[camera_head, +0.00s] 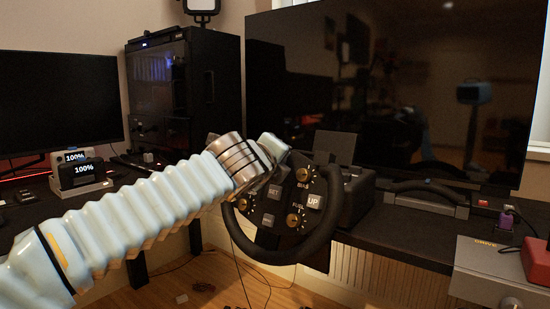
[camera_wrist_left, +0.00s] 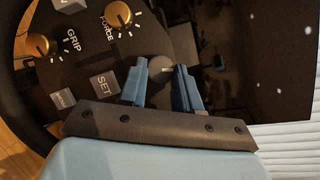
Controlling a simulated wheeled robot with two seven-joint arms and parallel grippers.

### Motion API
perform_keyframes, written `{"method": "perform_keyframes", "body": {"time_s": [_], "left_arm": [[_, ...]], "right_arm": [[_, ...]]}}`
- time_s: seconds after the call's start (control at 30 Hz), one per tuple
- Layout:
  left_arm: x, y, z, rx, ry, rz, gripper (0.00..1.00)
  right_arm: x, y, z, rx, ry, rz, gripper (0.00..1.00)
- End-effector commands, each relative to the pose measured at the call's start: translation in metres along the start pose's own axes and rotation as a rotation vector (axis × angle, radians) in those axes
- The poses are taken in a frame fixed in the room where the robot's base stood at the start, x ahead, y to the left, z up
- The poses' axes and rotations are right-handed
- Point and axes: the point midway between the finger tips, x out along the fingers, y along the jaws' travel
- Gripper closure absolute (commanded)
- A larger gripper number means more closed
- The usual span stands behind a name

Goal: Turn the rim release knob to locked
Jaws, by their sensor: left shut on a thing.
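The racing wheel has a dark face and a black rim (camera_head: 290,258) in the head view; part of its face (camera_wrist_left: 85,62) fills the left of the left wrist view. My left gripper (camera_head: 276,148) reaches the upper part of the wheel from the left. In the left wrist view its two blue fingers (camera_wrist_left: 163,88) are closed on a small grey knob (camera_wrist_left: 160,66), apparently the rim release knob. The fingers cover the knob's sides, and I see no locked marking. In the head view my arm hides the knob and the wheel's upper left. My right gripper is not in view.
Gold knobs (camera_head: 303,174) and labelled buttons sit close around on the wheel face; SET (camera_wrist_left: 104,84) is beside the fingers. A large dark monitor (camera_head: 400,75) stands behind. A grey box marked DRIVE (camera_head: 485,262) and a red object (camera_head: 537,262) are at right.

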Motion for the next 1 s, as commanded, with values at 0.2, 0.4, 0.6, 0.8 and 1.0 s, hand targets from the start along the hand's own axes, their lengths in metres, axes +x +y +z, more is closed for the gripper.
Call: {"method": "perform_keyframes", "body": {"time_s": [0.2,0.4,0.6,0.8,1.0], "left_arm": [[-0.0003,-0.0025,0.0007,-0.099,0.001,0.041,0.98],[-0.0002,-0.0024,0.0006,-0.145,0.000,0.059,0.98],[0.0000,-0.0018,0.0003,-0.160,0.000,0.066,0.98],[0.0001,-0.0016,0.0002,-0.160,0.000,0.066,0.98],[0.0001,-0.0015,0.0002,-0.159,0.000,0.066,0.52]], "right_arm": [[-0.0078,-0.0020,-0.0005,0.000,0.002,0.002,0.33],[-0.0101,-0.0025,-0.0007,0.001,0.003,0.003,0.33],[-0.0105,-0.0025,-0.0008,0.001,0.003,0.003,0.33],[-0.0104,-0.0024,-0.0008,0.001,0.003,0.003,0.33],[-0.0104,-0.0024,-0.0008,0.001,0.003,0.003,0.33]]}}
